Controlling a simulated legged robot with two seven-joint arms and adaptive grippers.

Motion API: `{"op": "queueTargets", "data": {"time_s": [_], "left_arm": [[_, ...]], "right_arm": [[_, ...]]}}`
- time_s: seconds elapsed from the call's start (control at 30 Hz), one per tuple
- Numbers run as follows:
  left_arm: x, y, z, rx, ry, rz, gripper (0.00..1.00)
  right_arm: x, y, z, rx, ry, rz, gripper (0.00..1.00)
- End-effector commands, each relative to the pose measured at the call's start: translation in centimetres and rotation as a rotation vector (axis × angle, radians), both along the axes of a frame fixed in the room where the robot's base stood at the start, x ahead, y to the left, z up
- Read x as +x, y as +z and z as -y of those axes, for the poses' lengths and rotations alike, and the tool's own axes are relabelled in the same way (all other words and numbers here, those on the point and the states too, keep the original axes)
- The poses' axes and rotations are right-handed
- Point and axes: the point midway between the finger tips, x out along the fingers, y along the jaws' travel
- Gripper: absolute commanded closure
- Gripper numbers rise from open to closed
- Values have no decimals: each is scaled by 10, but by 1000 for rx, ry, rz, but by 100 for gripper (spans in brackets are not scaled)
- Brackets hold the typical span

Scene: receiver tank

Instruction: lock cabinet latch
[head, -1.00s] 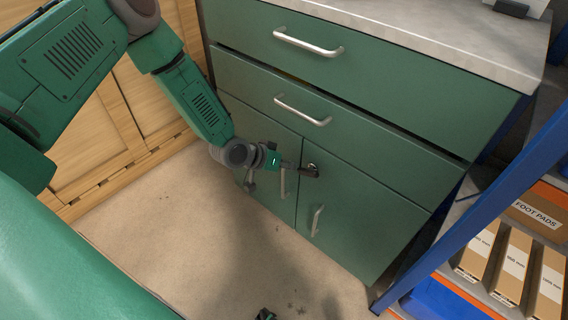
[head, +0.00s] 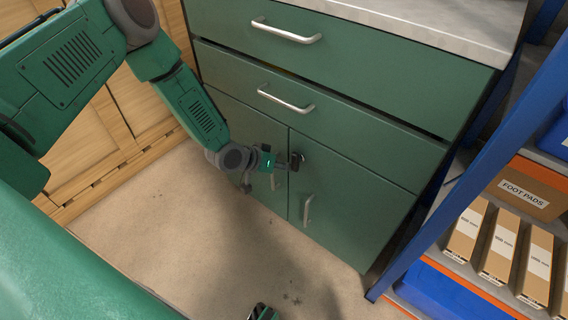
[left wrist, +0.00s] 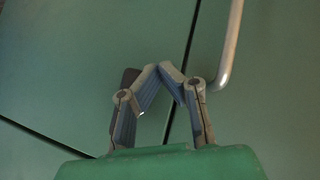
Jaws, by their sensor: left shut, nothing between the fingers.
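The green cabinet (head: 345,200) has two lower doors, with a seam between them. The latch (head: 302,156) is a small dark piece with a round base near the top of that seam. My left gripper (head: 288,163) is at the latch, at its left side. In the left wrist view, the left gripper (left wrist: 165,70) has its fingertips together with nothing between them. A dark piece (left wrist: 130,77) shows partly behind one finger, probably the latch. Whether the fingers touch it, and its exact angle, I cannot tell.
Door handles (head: 308,210) hang below the latch; one handle (left wrist: 232,45) passes close beside the fingers in the left wrist view. A blue-framed shelf (head: 470,165) with boxes stands at right. Wooden panelling (head: 110,110) is at left. The floor before the cabinet is mostly clear.

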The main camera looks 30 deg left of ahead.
Motion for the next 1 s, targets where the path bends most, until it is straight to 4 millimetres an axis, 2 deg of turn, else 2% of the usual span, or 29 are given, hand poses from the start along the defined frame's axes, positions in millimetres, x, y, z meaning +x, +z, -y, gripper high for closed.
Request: {"op": "queueTargets", "data": {"time_s": [0.8, 1.0], "left_arm": [[-1, -4, 0, 3, 3, -2, 100], [-10, 8, -7, 2, 5, -2, 100]], "right_arm": [[0, -1, 0, 0, 1, 0, 29], [-2, 0, 0, 0, 0, 3, 29]]}}
